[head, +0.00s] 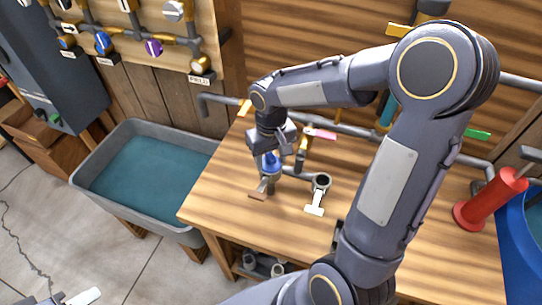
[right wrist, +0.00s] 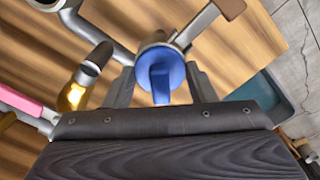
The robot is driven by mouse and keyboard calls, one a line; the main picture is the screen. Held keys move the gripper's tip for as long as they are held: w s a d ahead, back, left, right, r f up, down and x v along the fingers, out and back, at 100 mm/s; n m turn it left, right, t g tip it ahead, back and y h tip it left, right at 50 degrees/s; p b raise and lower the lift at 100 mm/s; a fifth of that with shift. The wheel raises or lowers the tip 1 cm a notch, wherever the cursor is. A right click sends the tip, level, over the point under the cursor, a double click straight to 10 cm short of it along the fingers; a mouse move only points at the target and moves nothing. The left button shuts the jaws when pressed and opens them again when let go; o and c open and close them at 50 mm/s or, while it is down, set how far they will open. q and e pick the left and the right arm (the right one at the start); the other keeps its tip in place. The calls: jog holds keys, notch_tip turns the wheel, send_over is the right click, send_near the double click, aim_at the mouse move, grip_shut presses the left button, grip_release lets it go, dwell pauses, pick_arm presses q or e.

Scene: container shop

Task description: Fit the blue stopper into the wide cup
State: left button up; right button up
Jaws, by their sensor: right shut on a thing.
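The blue stopper (head: 271,162) is between the fingers of my right gripper (head: 269,156), low over the pipework on the wooden table. In the right wrist view the blue stopper (right wrist: 161,76) shows its handle between both fingers, and my right gripper is shut on it. A grey round cup rim (right wrist: 152,42) shows directly behind the stopper; I cannot tell whether the stopper is seated in it. In the head view a grey pipe mouth (head: 269,184) is below the stopper. Another open, dark-mouthed cup (head: 321,181) stands to its right. A grey and white part at the bottom left may be my left gripper (head: 75,298).
A brass-ended pipe (right wrist: 75,92) and a pink handle (right wrist: 22,101) are close to the right gripper. A brown-tipped lever (head: 258,196) sticks out by the pipe. A teal-bottomed basin (head: 90,172) stands left of the table (head: 360,200). A red cylinder (head: 490,198) stands at the right.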

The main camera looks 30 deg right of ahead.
jog(key=o, duration=1.1)
jog(key=shift+c, duration=0.2)
notch_tip(320, 180, up, 8)
jog(key=shift+f, duration=0.1)
